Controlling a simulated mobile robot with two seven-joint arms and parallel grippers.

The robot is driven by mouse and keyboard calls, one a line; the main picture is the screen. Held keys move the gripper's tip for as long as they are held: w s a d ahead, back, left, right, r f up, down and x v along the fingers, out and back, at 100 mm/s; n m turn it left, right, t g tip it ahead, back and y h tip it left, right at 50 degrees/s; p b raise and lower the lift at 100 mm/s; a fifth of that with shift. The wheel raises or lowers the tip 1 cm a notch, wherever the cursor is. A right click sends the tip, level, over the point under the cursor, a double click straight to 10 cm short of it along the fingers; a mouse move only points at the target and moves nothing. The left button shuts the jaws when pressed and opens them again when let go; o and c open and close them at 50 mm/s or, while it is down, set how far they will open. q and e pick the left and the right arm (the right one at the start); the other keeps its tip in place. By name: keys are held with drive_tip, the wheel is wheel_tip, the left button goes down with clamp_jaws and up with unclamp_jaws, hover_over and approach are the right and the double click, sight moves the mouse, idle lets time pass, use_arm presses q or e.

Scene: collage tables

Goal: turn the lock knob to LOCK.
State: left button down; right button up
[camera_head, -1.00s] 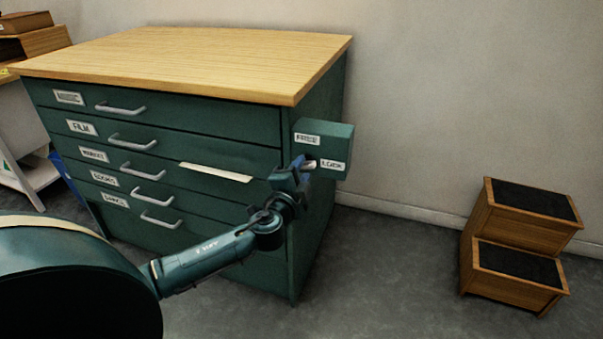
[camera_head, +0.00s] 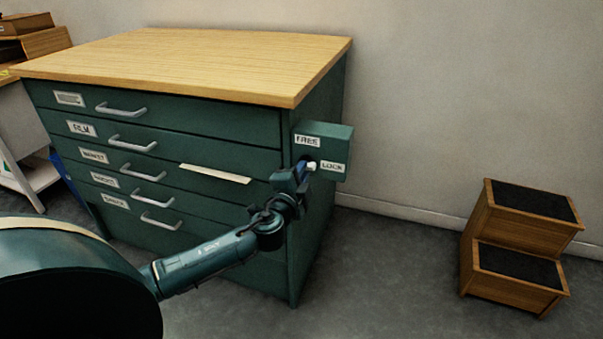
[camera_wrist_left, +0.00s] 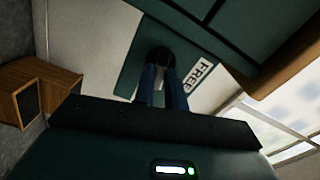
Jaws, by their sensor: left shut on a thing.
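My left gripper (camera_head: 306,168) is at the box's lower left, shut on the lock knob (camera_head: 312,165), whose pale part shows beside the fingers. In the left wrist view the blue fingers (camera_wrist_left: 161,90) close around the knob's pale part, in front of its dark round base (camera_wrist_left: 160,57). The FREE label (camera_wrist_left: 198,74) is beside them. The knob's exact pointing is partly hidden.
The green cabinet (camera_head: 230,131) has several labelled drawers with metal handles and a wooden top (camera_head: 200,62). A wooden step stool (camera_head: 520,235) stands at the right. The grey floor (camera_head: 400,265) between cabinet and stool is clear.

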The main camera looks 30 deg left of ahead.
use_arm(q)
drive_tip(key=shift+f+m+p, duration=0.1)
drive_tip(key=shift+m+p, duration=0.55)
drive_tip(key=shift+m, duration=1.05)
use_arm(e)
drive_tip(key=shift+s+d+f+g+h, duration=0.15)
drive_tip(key=shift+s+g+h, duration=0.2)
drive_tip(key=shift+g, duration=0.25)
use_arm(q)
drive_tip(key=c, duration=1.4)
unclamp_jaws()
drive_tip(key=shift+c, duration=0.2)
drive_tip(key=v, duration=1.3)
drive_tip(key=shift+p, duration=0.4)
use_arm(e)
drive_tip(key=shift+s+d+r+m, duration=0.1)
drive_tip(key=shift+s+r+m, duration=0.1)
drive_tip(key=shift+r+m, duration=0.15)
use_arm(q)
drive_tip(key=shift+s, duration=0.1)
use_arm(e)
drive_tip(key=shift+w, duration=0.1)
